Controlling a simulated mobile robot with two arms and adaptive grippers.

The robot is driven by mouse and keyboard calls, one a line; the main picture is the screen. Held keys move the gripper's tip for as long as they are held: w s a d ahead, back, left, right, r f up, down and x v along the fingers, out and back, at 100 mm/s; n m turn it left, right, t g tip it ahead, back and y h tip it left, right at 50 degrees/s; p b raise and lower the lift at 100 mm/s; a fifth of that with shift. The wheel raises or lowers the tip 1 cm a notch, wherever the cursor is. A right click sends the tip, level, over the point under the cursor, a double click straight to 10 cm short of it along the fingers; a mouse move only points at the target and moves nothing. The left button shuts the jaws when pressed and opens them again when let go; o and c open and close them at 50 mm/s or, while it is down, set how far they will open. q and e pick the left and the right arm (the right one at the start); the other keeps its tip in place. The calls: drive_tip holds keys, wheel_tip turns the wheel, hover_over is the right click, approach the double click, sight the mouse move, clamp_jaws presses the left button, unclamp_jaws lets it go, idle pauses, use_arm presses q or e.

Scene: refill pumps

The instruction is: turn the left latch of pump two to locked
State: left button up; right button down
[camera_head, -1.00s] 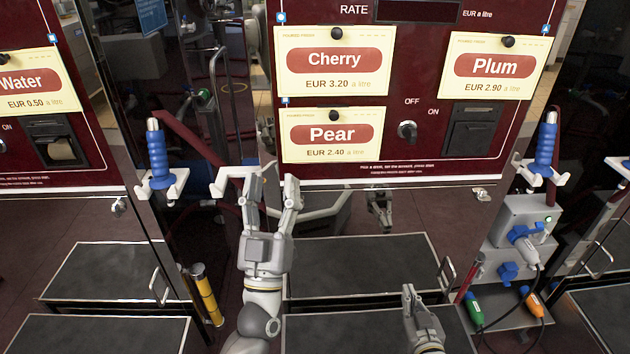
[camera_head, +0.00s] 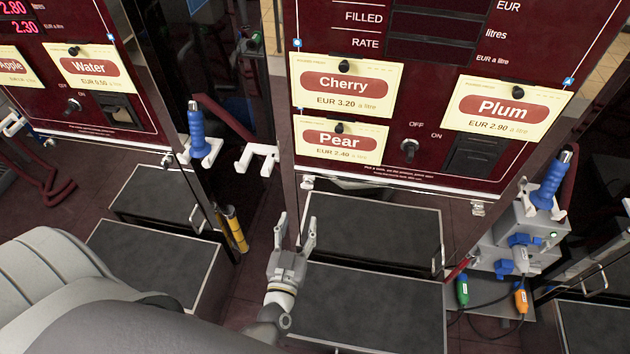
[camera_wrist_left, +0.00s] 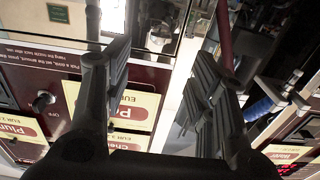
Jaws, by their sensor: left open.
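The middle pump (camera_head: 440,90) has a dark red front with Cherry, Pear and Plum cards. No pump number is readable. A small metal latch (camera_head: 307,182) hangs at the left end of its lower edge, and another latch (camera_head: 478,208) at the right end. Their lock states are too small to tell. My left gripper (camera_head: 296,230) is open and empty, below the left latch and apart from it, with its fingers pointing up. In the left wrist view its two fingers (camera_wrist_left: 160,95) are spread, with the pump front upside down behind them. My right gripper is not in view.
A white hook bracket (camera_head: 257,158) juts out left of the pump, near a blue-handled nozzle (camera_head: 198,130). Dark step platforms (camera_head: 370,228) lie below the pump. A yellow post (camera_head: 236,228) stands left of my gripper. A socket box with plugs (camera_head: 520,235) is at right.

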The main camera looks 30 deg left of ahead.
use_arm(q)
drive_tip(key=x, duration=1)
drive_tip(key=shift+w+a, duration=0.2)
drive_tip(key=shift+w, duration=0.1)
drive_tip(key=c, duration=1)
